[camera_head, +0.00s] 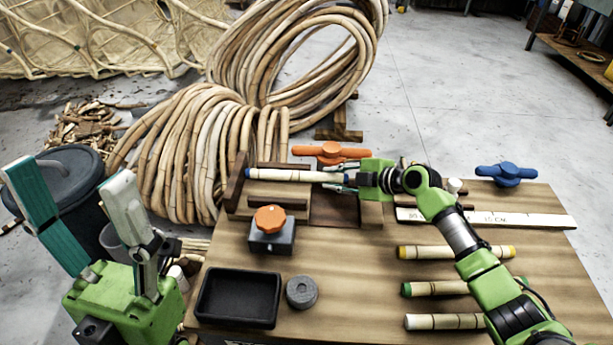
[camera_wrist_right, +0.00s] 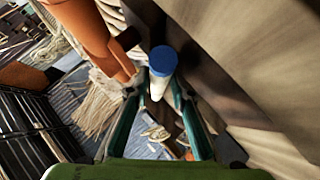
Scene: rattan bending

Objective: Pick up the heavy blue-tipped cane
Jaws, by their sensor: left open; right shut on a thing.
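The blue-tipped cane (camera_head: 290,175) lies level across the wooden rack at the back of the table, its blue end to the left. My right gripper (camera_head: 343,178) is shut on it toward its right end. In the right wrist view the blue tip (camera_wrist_right: 163,60) shows end-on and the pale cane runs between my green fingers (camera_wrist_right: 155,100). I cannot tell whether the cane touches the rack (camera_head: 237,193) or is just above it. My left gripper (camera_head: 72,180) is open and empty, with fingers pointing up, left of the table.
Yellow-tipped (camera_head: 425,252), green-tipped (camera_head: 430,289) and plain-ended (camera_head: 435,321) canes lie at the right, near my right arm. A black tray (camera_head: 238,299), grey disc (camera_head: 301,292) and orange-knobbed block (camera_head: 271,232) stand at the left. An orange handle (camera_head: 330,153) is behind the cane.

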